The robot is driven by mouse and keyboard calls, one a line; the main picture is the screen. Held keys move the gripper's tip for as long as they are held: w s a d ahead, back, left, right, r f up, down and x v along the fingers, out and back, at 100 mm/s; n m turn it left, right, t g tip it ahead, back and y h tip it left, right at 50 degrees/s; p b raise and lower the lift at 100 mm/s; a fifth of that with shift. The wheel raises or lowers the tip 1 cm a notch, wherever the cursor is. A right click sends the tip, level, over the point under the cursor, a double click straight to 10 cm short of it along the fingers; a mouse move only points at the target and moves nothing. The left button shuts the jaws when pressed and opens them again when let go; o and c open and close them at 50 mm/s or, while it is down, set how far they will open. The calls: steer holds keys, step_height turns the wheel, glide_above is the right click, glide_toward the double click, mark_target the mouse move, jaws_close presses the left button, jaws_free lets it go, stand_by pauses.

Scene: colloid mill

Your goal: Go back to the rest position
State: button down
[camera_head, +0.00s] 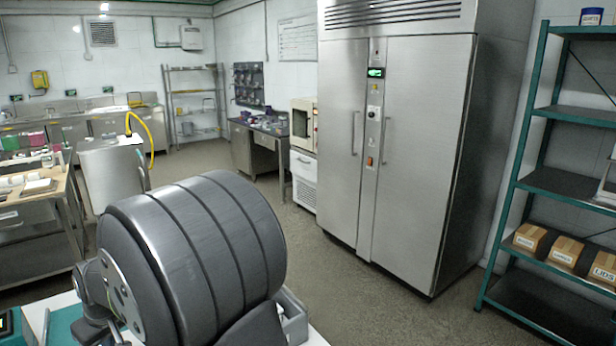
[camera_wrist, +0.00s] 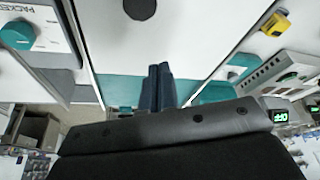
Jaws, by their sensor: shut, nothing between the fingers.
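My gripper (camera_wrist: 158,70) shows in the wrist view as two dark blue fingers side by side, pressed together with nothing between them. They point away from the dark wrist housing, over a white and teal surface (camera_wrist: 120,88). The fingers are apart from the things around them, as far as I can tell. In the head view my gripper does not show; a large dark grey part of my arm fills the lower left and hides what is behind it.
In the head view, a tall steel cabinet (camera_head: 425,150) stands right of centre. A teal shelf rack (camera_head: 565,185) with cardboard boxes (camera_head: 565,250) is at far right. A bench (camera_head: 62,195) with small items is at left. Open floor lies between. In the wrist view, a yellow part (camera_wrist: 276,23) is at upper right.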

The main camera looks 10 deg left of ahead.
steer(key=x, duration=0.5)
steer(key=shift+s+d+f, duration=0.1)
steer(key=shift+d+f, duration=0.1)
steer(key=shift+f, duration=0.1)
steer(key=shift+s+d+f, duration=0.1)
steer(key=shift+s+d, duration=0.2)
steer(key=shift+d, duration=0.55)
steer(key=shift+s+d, duration=0.25)
steer(key=shift+d, duration=0.6)
